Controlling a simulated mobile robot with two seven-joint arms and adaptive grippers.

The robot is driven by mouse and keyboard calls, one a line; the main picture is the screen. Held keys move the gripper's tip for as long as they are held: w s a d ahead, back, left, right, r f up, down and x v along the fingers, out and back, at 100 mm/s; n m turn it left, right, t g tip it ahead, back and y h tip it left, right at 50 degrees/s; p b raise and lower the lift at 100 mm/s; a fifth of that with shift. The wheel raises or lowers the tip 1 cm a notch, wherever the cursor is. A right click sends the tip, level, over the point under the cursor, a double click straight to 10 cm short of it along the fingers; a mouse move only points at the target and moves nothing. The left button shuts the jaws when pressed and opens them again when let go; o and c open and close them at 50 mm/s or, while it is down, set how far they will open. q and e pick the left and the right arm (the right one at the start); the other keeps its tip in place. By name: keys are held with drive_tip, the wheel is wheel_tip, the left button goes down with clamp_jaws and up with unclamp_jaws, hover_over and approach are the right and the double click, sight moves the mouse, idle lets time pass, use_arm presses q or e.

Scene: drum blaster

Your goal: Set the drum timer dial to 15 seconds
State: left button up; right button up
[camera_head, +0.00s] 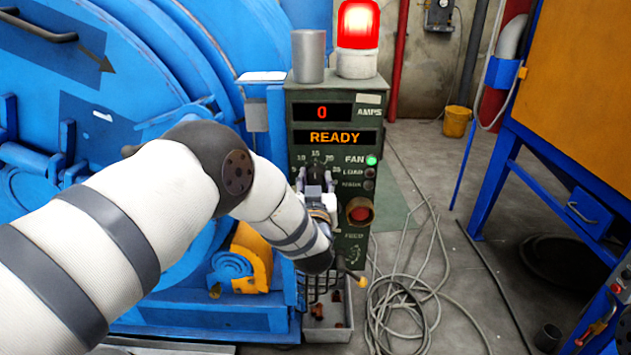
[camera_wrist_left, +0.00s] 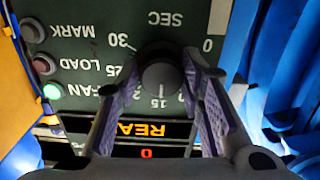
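The drum timer dial is a round dark knob (camera_wrist_left: 161,74) on the dark green control panel (camera_head: 352,225). Its scale shows 10, 15 and 20 around the top in the head view, and SEC in the wrist view, which is upside down. A pale line beside the knob lies near the 15, but I cannot tell whether it is the pointer. My left gripper (camera_head: 316,180) is at the dial, with its fingers (camera_wrist_left: 163,72) on either side of the knob. Whether both pads touch it is unclear. The arm hides part of the panel. My right gripper is not in view.
The panel has a READY display (camera_head: 328,138), an AMPS display at 0, a lit green FAN light (camera_head: 371,161) and a red button (camera_head: 360,211). A red beacon (camera_head: 358,27) glows on top beside a grey cylinder (camera_head: 308,56). Cables (camera_head: 405,305) lie on the floor.

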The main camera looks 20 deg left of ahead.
use_arm(q)
drive_tip(key=shift+o, duration=0.5)
drive_tip(key=shift+f, duration=0.1)
drive_tip(key=shift+a, duration=0.1)
drive_tip(key=v, duration=1.2)
drive_tip(key=shift+s, duration=0.1)
